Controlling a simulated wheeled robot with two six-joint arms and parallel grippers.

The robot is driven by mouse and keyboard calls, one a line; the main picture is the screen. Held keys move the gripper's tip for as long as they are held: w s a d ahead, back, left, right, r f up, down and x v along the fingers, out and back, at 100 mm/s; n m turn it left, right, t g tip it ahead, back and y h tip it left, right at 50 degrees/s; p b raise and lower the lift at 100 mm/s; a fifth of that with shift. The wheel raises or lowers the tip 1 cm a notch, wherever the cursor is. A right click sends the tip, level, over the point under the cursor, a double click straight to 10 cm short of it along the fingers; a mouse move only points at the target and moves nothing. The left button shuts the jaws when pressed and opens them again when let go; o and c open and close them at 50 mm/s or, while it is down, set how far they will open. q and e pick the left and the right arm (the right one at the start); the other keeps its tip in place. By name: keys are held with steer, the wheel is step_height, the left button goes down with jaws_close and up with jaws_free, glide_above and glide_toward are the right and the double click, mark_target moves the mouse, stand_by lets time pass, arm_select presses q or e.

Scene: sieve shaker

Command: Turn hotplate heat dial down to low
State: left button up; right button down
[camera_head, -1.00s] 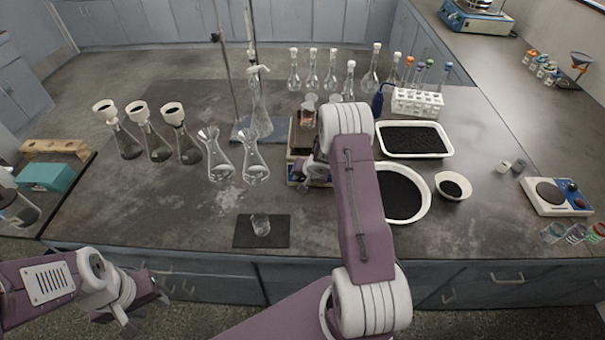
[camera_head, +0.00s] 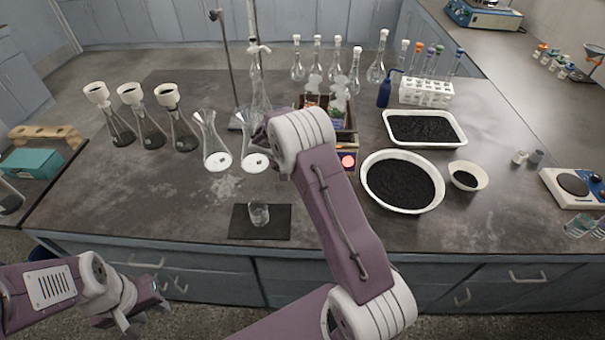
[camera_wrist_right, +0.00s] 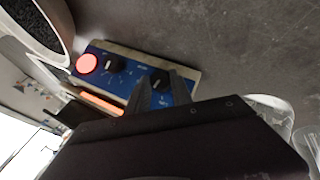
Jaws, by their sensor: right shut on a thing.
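The hotplate (camera_head: 343,150) stands mid-table, largely behind my right arm, with a lit red lamp (camera_head: 348,161) on its front. In the right wrist view, its blue panel (camera_wrist_right: 137,75) shows the glowing red lamp (camera_wrist_right: 87,64) and two black dials. One dial (camera_wrist_right: 114,64) is beside the lamp, free. My right gripper (camera_wrist_right: 162,88) is shut on the other dial (camera_wrist_right: 160,78), its fingers on either side. The panel lettering is too small to read. My left gripper (camera_head: 128,312) hangs in front of the table, apart from everything; its jaw opening is unclear.
Two steaming beakers (camera_head: 338,104) stand on the hotplate. Glass flasks (camera_head: 214,145) stand left of it. A white basin of black grains (camera_head: 402,182) is close on its right. A small beaker (camera_head: 259,213) stands on a dark mat (camera_head: 240,229). The front left tabletop is clear.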

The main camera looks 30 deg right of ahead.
steer(key=b, duration=0.1)
steer(key=n+h+b, duration=0.2)
steer(key=shift+w+a+f, duration=0.1)
steer(key=shift+a+f, duration=0.15)
steer(key=shift+f, duration=0.15)
steer(key=shift+a+n+h+b, duration=0.1)
steer(key=shift+n+h+b, duration=1.3)
steer(key=shift+b, duration=0.1)
steer(key=shift+r, duration=0.1)
steer(key=c, duration=1.1)
jaws_free()
steer(key=shift+c, duration=0.2)
steer(key=v, duration=0.9)
steer(key=shift+a, duration=0.15)
